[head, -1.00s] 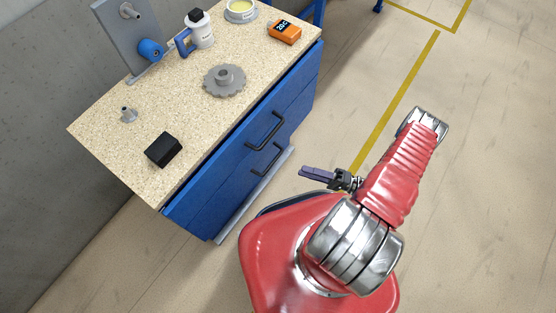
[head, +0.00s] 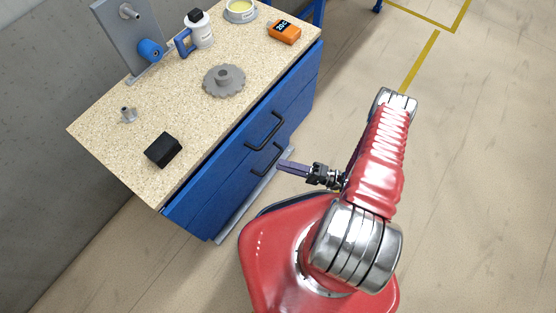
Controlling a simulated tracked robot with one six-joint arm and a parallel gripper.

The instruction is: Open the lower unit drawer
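The blue drawer unit (head: 223,184) stands under a speckled worktop, with its drawers shut.
On the worktop (head: 110,155) are a black block (head: 163,150), a grey sprocket (head: 224,81), a small metal fitting (head: 128,115), a white bottle (head: 199,30) and an orange meter (head: 284,32). The floor right of the unit is clear, with yellow lines (head: 420,62).

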